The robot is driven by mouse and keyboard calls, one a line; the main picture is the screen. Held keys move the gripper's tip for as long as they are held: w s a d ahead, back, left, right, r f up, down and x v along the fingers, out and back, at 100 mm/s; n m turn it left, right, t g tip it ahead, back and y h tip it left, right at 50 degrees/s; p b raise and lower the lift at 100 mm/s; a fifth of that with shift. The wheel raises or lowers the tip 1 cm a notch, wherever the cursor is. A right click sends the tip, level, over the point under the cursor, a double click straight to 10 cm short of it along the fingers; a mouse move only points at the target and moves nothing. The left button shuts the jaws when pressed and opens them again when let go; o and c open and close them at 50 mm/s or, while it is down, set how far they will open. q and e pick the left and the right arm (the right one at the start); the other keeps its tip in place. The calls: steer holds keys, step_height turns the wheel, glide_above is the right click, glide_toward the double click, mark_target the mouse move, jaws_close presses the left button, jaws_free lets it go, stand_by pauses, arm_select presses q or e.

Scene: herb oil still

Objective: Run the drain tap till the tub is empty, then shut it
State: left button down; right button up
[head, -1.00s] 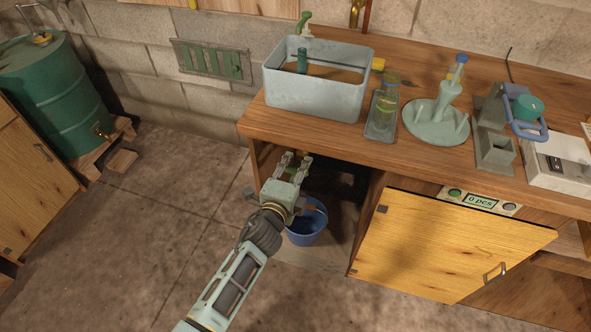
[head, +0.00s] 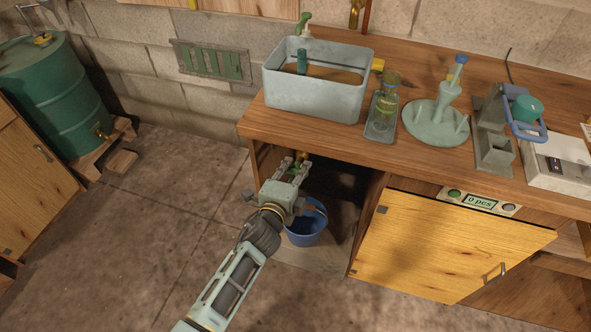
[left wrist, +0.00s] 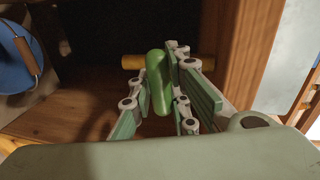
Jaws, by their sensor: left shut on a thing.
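The grey tub (head: 318,98) stands on the left end of the wooden worktop, with brownish liquid in it. Below it, in the open cabinet, is the drain tap. In the left wrist view its green handle (left wrist: 157,75) stands in front of a brass pipe (left wrist: 195,61). My left gripper (head: 294,167) reaches into the cabinet and is shut on the green handle; its fingers also flank it in the left wrist view (left wrist: 162,105). A blue bucket (head: 307,229) stands below the gripper, partly hidden by it. My right gripper is not in view.
A wooden cabinet door (head: 445,245) hangs to the right of the opening. A tray with a jar (head: 386,105), a round stand (head: 433,125) and a press-like device (head: 495,145) are on the worktop. A green drum (head: 50,100) stands far left.

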arm_select(q)
steer(key=n+h+p, duration=0.1)
steer(key=n, duration=0.2)
steer(key=shift+n, duration=0.4)
steer(key=n+h, duration=0.1)
steer(key=n, duration=0.2)
steer(key=shift+f+n, duration=0.1)
steer(key=shift+n, duration=0.3)
steer(key=n, duration=0.3)
steer(key=shift+h, duration=0.4)
steer(key=shift+n+t+h+b, duration=0.3)
steer(key=shift+n+b, duration=0.25)
steer(key=shift+n, duration=1.35)
steer(key=c, duration=1.6)
jaws_free()
steer(key=shift+c, duration=0.2)
steer(key=shift+s, duration=0.1)
